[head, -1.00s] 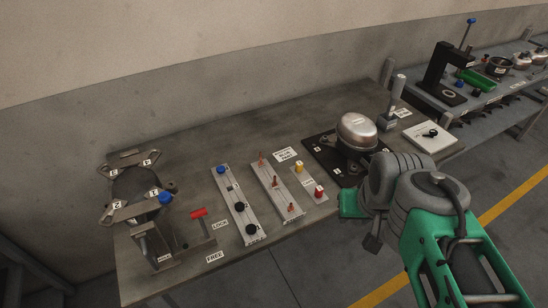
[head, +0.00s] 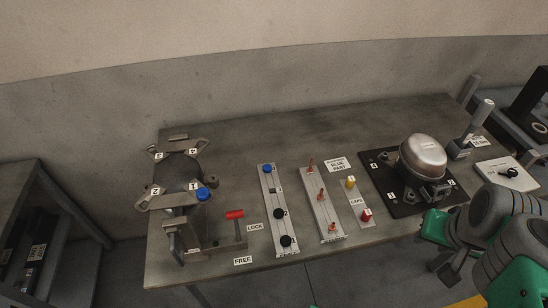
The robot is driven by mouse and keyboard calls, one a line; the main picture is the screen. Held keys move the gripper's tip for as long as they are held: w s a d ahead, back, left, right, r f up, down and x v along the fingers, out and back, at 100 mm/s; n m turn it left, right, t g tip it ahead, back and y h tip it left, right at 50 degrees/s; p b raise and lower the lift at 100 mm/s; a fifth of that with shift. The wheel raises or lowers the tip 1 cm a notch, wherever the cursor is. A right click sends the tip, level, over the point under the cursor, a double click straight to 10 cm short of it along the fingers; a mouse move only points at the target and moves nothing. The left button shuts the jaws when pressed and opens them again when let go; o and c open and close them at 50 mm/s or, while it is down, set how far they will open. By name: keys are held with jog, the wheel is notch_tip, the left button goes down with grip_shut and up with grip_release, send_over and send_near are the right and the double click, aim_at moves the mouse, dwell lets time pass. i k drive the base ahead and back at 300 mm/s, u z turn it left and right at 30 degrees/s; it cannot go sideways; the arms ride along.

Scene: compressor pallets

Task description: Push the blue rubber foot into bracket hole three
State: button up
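One blue rubber foot (head: 267,169) sits at the far end of a light rail, in line with two black feet (head: 279,213). Another blue, round-topped piece (head: 203,194) sits on the bracket fixture (head: 168,202) at the left, beside label 1. The fixture has arms labelled 1 to 4; the label 3 arm (head: 158,156) is at its far left, and no blue piece shows there. My gripper (head: 441,266) seems to be the dark part below my grey and green wrist at the right edge. It is well away from both blue pieces, and its fingertips are not clear.
A red-handled lever (head: 235,214) stands by the LOCK and FREE labels. A rail of copper-coloured pins (head: 321,196), yellow and red caps (head: 366,215) and a silver compressor (head: 423,156) stand to the right. The back of the table (head: 265,132) is clear.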

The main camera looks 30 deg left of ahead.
aim_at(266, 169)
jog(key=i, duration=0.55)
jog(key=u, duration=3.85)
jog(key=i, duration=0.5)
